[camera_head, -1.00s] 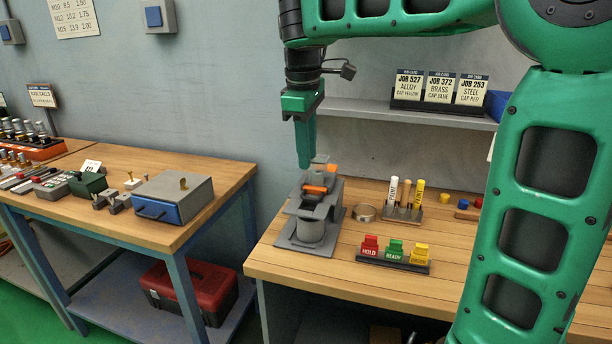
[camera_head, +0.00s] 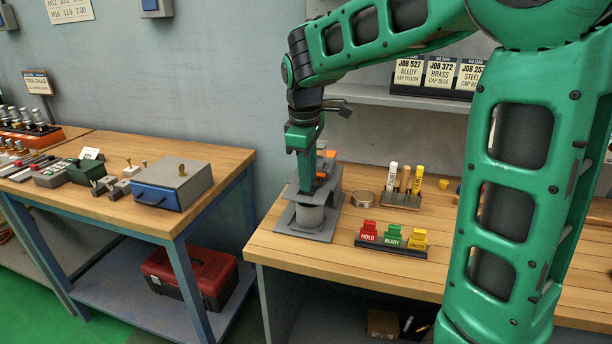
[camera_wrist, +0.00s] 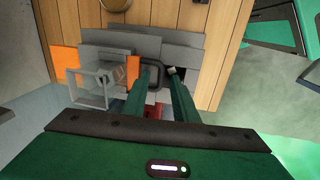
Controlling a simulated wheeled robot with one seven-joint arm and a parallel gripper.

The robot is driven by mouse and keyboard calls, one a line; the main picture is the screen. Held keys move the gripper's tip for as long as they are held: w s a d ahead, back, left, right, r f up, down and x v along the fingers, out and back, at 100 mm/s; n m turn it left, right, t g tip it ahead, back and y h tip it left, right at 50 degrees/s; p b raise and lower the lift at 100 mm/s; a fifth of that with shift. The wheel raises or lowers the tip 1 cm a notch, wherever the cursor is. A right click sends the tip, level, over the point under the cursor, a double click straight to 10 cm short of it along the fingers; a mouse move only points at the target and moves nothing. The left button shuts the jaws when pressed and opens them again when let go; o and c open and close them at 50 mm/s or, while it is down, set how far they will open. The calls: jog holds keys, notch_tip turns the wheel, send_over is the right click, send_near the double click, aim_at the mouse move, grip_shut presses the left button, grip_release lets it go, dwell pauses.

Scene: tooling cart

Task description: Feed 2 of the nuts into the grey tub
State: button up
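A grey metal stand (camera_head: 326,200) with orange parts is at the left end of the right-hand bench. The grey round tub (camera_head: 310,217) sits at its front, on its base plate. My gripper (camera_head: 305,188) points down over the stand, and its fingertips overlap the stand's upper part. In the wrist view, the two green fingers (camera_wrist: 167,78) are apart, with a dark squarish piece (camera_wrist: 153,76) by the left fingertip. I cannot tell whether they touch it. An orange part (camera_wrist: 133,68) shows just left of it. I cannot make out separate nuts.
A round metal ring dish (camera_head: 363,200) stands right of the stand. A shelf with job cards (camera_head: 438,78) hangs behind. The left bench holds a grey-blue box (camera_head: 172,184).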

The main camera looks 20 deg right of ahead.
grip_shut()
jog(key=shift+w+r, duration=0.1)
dwell(1.3)
